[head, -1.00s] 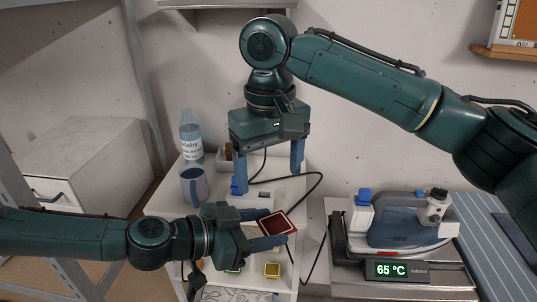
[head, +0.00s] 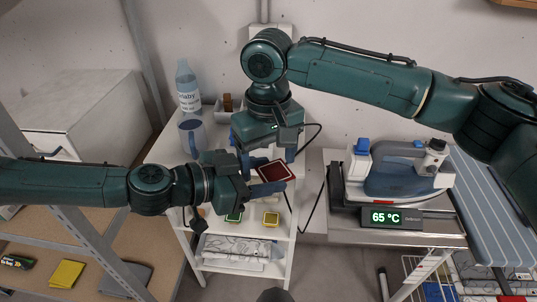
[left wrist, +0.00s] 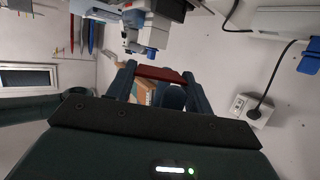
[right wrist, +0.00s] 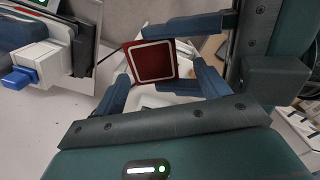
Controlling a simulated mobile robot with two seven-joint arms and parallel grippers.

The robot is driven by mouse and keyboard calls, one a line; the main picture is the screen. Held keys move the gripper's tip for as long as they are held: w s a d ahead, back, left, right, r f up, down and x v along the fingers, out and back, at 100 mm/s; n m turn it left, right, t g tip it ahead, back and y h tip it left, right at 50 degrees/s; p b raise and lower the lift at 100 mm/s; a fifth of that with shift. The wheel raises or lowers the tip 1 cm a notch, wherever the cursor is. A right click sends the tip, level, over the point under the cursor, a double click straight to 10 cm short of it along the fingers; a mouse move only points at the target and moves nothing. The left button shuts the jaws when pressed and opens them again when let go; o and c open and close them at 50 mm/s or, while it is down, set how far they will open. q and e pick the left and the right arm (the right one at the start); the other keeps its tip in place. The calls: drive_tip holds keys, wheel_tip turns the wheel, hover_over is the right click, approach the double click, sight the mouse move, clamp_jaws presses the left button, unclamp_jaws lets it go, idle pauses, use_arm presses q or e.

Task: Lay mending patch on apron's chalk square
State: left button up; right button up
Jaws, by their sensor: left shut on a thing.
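The mending patch (head: 275,171) is a dark red square with a pale outline. My left gripper (head: 268,179) is shut on it and holds it above the small white table. In the left wrist view the patch (left wrist: 160,74) spans the gap between the fingers edge-on. My right gripper (head: 268,156) points down just behind the patch, its fingers apart. In the right wrist view the patch (right wrist: 151,62) shows beyond and between my open right fingers; I cannot tell whether they touch it. I cannot make out the apron or its chalk square.
A mug (head: 191,137) and a bottle (head: 188,88) stand at the table's back left. Green (head: 234,216) and yellow (head: 271,219) squares lie at its front. An iron (head: 400,172) sits at right on a stand reading 65 °C, beside a striped blue-grey surface (head: 492,190).

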drive_tip(key=shift+s+a+r, duration=0.1)
drive_tip(key=shift+a, duration=0.05)
drive_tip(key=c, duration=0.9)
use_arm(q)
drive_tip(key=o, duration=1)
drive_tip(key=shift+a, duration=0.1)
